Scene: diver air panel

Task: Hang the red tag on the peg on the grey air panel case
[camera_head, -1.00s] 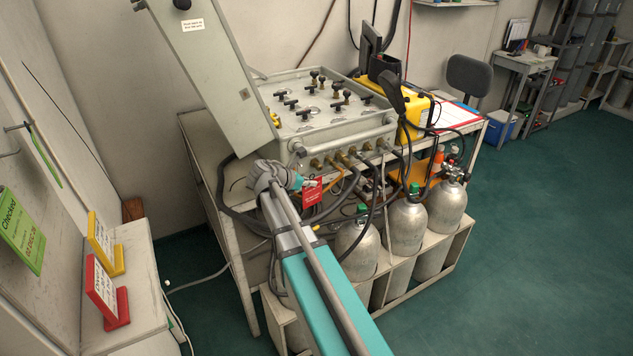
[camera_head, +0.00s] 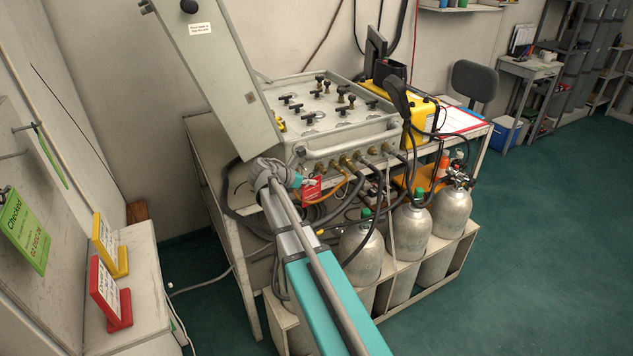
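The grey air panel case (camera_head: 325,120) stands on the bench, its lid (camera_head: 222,75) raised and tilted at the left. Dark and brass knobs cover its top face, and hoses leave its front. I cannot make out the peg clearly; a small round fitting (camera_head: 300,151) shows at the front left corner. My gripper (camera_head: 302,181) is just in front of the case's lower front, small and partly hidden by my own wrist. The red tag (camera_head: 312,189) is at its fingertips and appears held there. I cannot tell whether the tag touches the case or hoses.
Orange and black hoses (camera_head: 345,190) hang close around the tag. Silver cylinders (camera_head: 410,230) stand in a rack below. A yellow case (camera_head: 420,110) is right of the panel. A green tag (camera_head: 27,232), a yellow sign (camera_head: 108,245) and a red sign (camera_head: 108,293) are at left.

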